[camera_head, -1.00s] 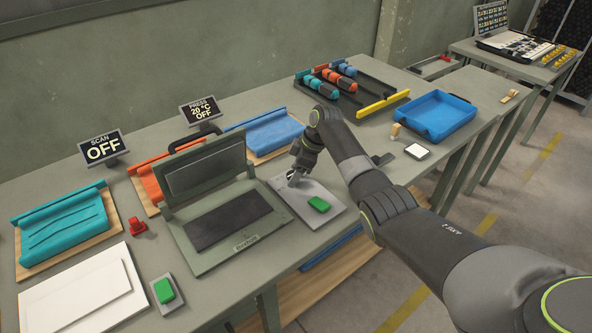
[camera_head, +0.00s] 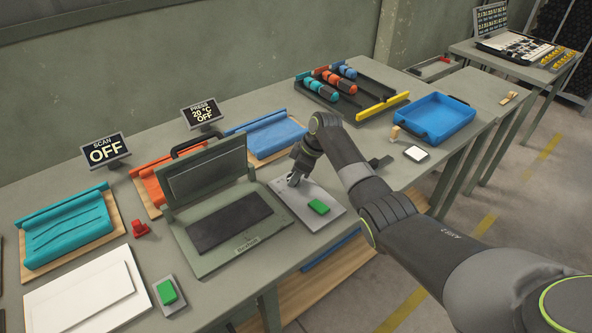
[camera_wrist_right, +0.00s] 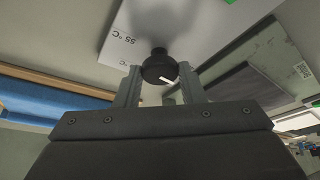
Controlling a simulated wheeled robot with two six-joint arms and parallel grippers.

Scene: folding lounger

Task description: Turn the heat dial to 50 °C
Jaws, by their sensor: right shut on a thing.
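The heat dial (camera_wrist_right: 158,69) is a black round knob with a white pointer mark, standing on the light grey control panel (camera_head: 328,221) beside the press. My right gripper (camera_wrist_right: 160,76) has its fingers on both sides of the dial and is shut on it. In the head view my right gripper (camera_head: 293,181) is over the panel's back left part, and the dial is hidden there. A "55 °C" marking (camera_wrist_right: 128,40) shows on the panel near the dial. My left gripper is not in view.
The open press (camera_head: 195,258) stands just left of the panel. A green button (camera_head: 319,207) is on the panel's front. A blue sheet on a board (camera_head: 265,134) lies behind.

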